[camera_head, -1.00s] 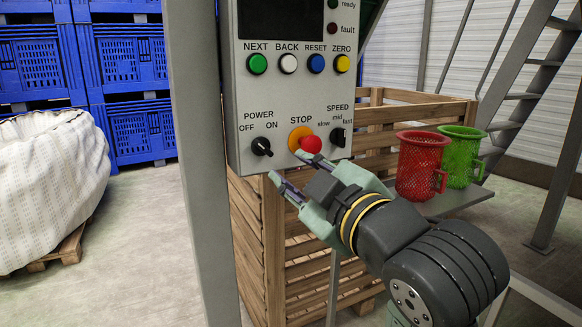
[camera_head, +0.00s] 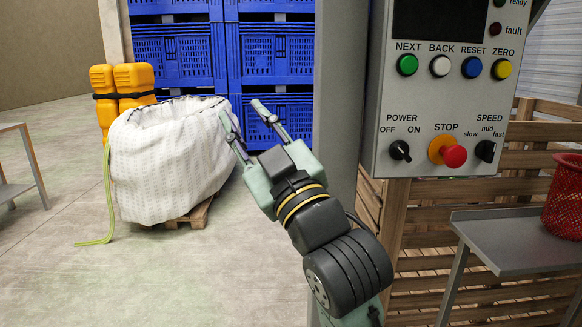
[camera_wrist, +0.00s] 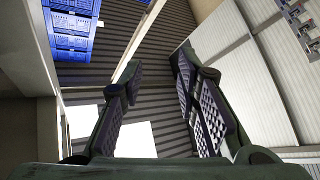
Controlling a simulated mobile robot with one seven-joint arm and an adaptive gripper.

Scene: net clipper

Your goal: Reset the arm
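My gripper (camera_head: 246,120) is in the middle of the head view, left of the grey post, pointing up and away. Its two fingers are spread, with nothing between them. The wrist view shows the same open fingers (camera_wrist: 155,75) against the ceiling and walls. My arm comes up from the lower right of the head view, bent, and stands apart from the control panel (camera_head: 385,118). The panel carries a blue RESET button (camera_head: 472,67) and a red STOP button (camera_head: 453,156).
A grey post (camera_head: 343,110) stands just right of my gripper. A white bulk bag (camera_head: 165,165) sits on a pallet, with blue crates (camera_head: 180,55) behind. A wooden crate (camera_head: 525,160) and a grey shelf (camera_head: 500,240) with a red mesh cup (camera_head: 565,205) are at right.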

